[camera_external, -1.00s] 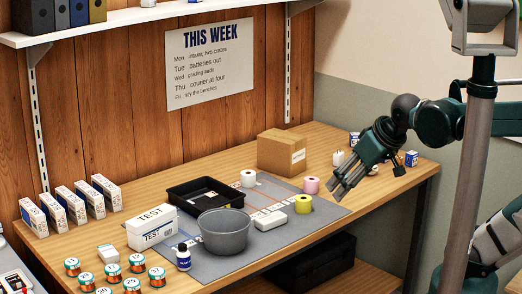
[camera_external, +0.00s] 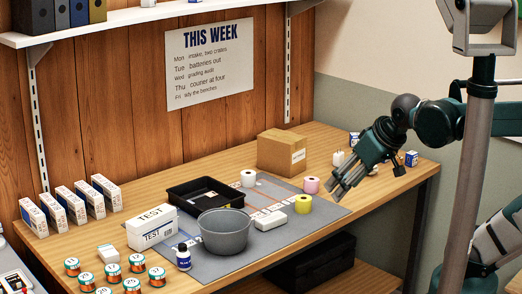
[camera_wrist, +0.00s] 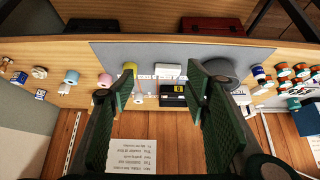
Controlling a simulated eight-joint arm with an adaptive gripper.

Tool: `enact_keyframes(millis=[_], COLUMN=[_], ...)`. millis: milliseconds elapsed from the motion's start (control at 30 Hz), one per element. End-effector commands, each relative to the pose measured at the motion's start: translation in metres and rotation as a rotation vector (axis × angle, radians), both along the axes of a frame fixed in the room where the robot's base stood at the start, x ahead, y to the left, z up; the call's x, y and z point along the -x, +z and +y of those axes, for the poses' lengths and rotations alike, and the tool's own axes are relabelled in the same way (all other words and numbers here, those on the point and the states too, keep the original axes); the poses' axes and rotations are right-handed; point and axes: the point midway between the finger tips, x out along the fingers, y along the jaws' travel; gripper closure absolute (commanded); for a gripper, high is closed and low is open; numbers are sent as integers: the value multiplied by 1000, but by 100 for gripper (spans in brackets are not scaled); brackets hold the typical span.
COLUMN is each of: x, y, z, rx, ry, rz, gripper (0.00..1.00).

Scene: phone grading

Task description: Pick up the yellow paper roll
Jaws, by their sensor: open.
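The yellow paper roll (camera_external: 303,204) stands upright on the grey mat near the front right edge. It also shows in the wrist view (camera_wrist: 129,69), partly covered by the left finger. My gripper (camera_external: 337,190) is to the right of the roll in the external view, above the table and apart from it. In the wrist view my gripper (camera_wrist: 160,85) has its two fingers wide apart with nothing between them in its grasp.
A pink roll (camera_external: 311,185) stands close behind the yellow one. A white box (camera_external: 271,219) lies to its left, with a white roll (camera_external: 248,178) further back. A grey bowl (camera_external: 225,243), black tray (camera_external: 188,199) and cardboard box (camera_external: 276,152) are also on the table.

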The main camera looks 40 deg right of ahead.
Motion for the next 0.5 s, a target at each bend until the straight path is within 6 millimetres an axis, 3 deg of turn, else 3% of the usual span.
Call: enact_keyframes(millis=[500], x=[-4], y=[3], z=[-1], rx=[-9], ry=[-16], rz=[9], gripper=[52])
